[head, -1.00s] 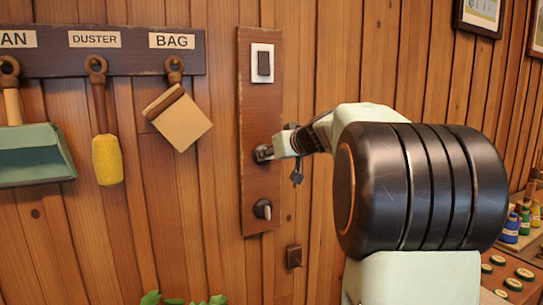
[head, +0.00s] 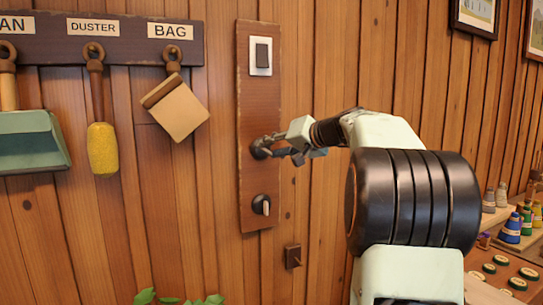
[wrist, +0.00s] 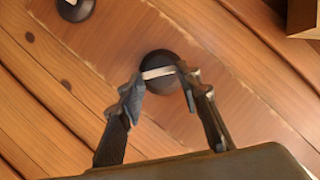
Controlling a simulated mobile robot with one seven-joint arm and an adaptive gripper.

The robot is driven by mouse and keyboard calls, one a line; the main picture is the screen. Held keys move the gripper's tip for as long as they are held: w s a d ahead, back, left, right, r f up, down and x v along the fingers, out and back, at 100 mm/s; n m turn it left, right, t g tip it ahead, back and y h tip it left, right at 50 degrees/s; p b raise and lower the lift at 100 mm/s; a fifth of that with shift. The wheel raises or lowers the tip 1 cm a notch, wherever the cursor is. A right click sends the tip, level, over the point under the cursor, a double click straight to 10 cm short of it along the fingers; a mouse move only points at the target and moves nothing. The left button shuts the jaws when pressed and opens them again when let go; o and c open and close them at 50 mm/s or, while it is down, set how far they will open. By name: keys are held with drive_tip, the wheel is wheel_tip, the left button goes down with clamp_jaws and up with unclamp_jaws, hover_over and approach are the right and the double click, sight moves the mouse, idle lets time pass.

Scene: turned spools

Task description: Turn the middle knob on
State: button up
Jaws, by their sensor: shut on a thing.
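A tall brown wooden panel (head: 259,100) on the plank wall carries a switch and two dark round knobs. The middle knob (head: 258,152) is partly hidden by my gripper (head: 272,148). In the wrist view the middle knob (wrist: 158,62) shows as a dark disc with a pale bar across it, nearly level. My gripper's fingers (wrist: 163,85) stand on either side of the knob, one at each end of the bar, shut on it. The lower knob (head: 261,205) has an upright pale bar and is clear of my gripper.
A rocker switch (head: 261,56) with a white plate is at the panel's top. A rack (head: 100,48) at left holds a dustpan, a yellow duster (head: 102,150) and a bag (head: 178,108). A small wooden block (head: 292,257) is below right. Bottles (head: 510,228) stand far right.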

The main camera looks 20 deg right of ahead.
drive_tip(key=m+t+y+b, duration=0.1)
drive_tip(key=m+b, duration=0.1)
drive_tip(key=f+m+y+b, duration=0.1)
drive_tip(key=m+b, duration=0.1)
drive_tip(key=m, duration=0.1)
drive_tip(key=m+t+y+b, duration=0.1)
drive_tip(key=m, duration=0.2)
drive_tip(key=shift+d+f+t+b, duration=0.2)
drive_tip(key=shift+d+t+b, duration=0.1)
drive_tip(key=shift+d+b, duration=0.1)
drive_tip(key=shift+a+m, duration=0.1)
drive_tip(key=shift+m, duration=0.3)
drive_tip(key=o, duration=1.2)
drive_tip(key=shift+c, duration=0.2)
drive_tip(key=shift+r, duration=0.1)
drive_tip(key=v, duration=1.2)
